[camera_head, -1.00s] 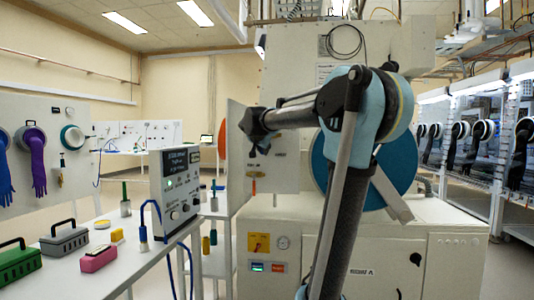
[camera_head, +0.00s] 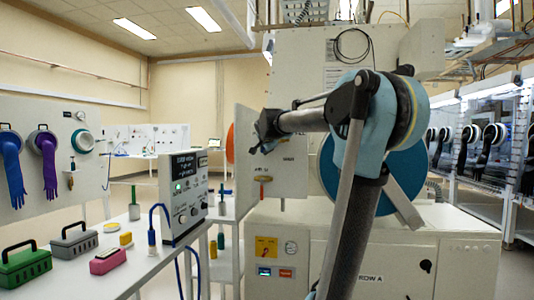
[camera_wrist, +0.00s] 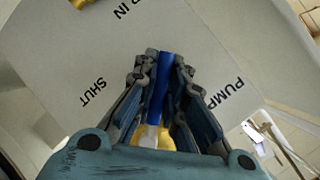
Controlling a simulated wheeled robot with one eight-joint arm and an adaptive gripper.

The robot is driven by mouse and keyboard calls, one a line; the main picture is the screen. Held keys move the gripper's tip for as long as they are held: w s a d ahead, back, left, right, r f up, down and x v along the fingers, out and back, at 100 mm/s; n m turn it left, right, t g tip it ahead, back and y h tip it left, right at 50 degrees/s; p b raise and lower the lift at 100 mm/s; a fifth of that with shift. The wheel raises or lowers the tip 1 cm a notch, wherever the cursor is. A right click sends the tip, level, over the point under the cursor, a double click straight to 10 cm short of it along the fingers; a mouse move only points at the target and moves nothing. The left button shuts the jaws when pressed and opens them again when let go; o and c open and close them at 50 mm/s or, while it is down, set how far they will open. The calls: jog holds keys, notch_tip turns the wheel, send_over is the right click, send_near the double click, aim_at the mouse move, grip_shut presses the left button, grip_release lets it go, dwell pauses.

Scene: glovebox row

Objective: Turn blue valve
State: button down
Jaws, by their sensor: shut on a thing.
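The blue valve's handle (camera_wrist: 162,88) is a slim blue bar in the middle of the wrist view, in front of a pale panel (camera_wrist: 60,60) with the words "SHUT", "PUMP" and "IN". My gripper (camera_wrist: 163,66) is shut on this handle, with one dark finger on each side. A yellow, brass-like part shows partly behind the fingers near the palm.
A large blue disc (camera_head: 408,165) is on the machine behind my arm. At the left, a white table (camera_head: 125,275) holds a control box (camera_head: 185,190), a green case (camera_head: 24,268) and a pink box (camera_head: 107,262).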

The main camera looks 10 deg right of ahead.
dwell(0.3)
jog(key=c, duration=1.6)
grip_release()
jog(key=shift+c, duration=0.2)
jog(key=shift+s, duration=0.1)
jog(key=v, duration=1.1)
jog(key=shift+s+r, duration=0.15)
jog(key=shift+s, duration=0.15)
